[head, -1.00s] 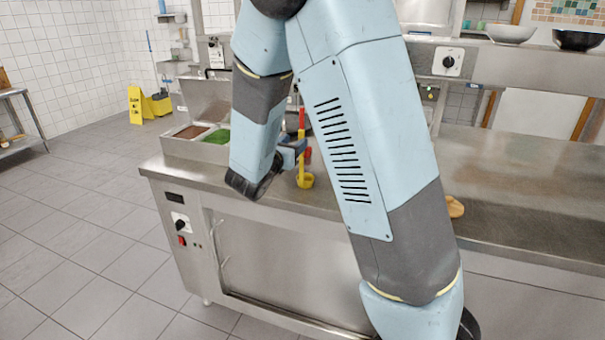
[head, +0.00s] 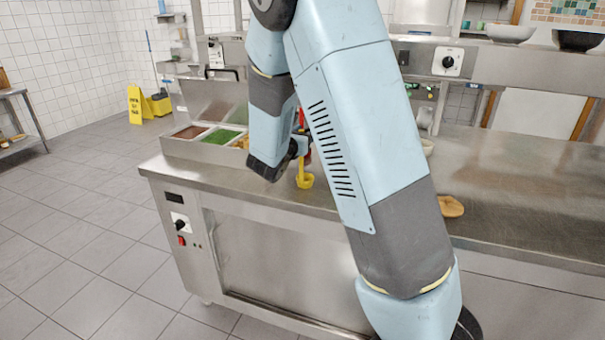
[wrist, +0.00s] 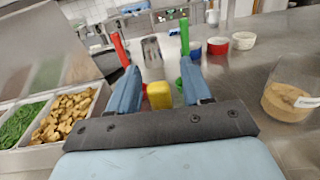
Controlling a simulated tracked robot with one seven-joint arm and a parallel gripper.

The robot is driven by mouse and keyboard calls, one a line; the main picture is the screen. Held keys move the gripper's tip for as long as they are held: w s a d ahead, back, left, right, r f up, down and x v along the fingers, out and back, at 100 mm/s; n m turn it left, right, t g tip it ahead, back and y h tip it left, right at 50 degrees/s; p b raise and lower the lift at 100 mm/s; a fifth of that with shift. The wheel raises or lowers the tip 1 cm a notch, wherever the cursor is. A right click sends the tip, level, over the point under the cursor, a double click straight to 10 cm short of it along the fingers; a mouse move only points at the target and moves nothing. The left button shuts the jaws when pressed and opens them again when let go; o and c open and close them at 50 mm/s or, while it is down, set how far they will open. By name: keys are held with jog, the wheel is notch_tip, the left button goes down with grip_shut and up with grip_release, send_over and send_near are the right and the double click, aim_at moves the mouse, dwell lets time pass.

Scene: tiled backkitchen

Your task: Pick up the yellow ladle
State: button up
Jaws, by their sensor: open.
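The yellow ladle (head: 305,181) stands upright near the counter's front edge in the head view, with its cup low and its handle rising to my gripper (head: 300,146). In the wrist view, a yellow part of the ladle (wrist: 159,95) shows between the two blue fingers of my gripper (wrist: 160,88). The fingers are apart, with a visible gap on each side of the yellow part. The rest of the ladle is hidden in the wrist view. A red handle (wrist: 120,48) and a green handle (wrist: 184,37) rise just beyond the fingers.
Food bins with green (wrist: 20,122) and brown diced contents (wrist: 66,115) lie left of my gripper. Beyond are a metal container (wrist: 151,48), a red bowl (wrist: 218,46) and a white bowl (wrist: 243,40). A tan-filled tub (wrist: 290,100) stands right. The steel counter (head: 520,190) is mostly clear on the right.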

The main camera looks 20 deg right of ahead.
jog(key=shift+c, duration=0.5)
grip_shut()
jog(key=shift+r, duration=0.15)
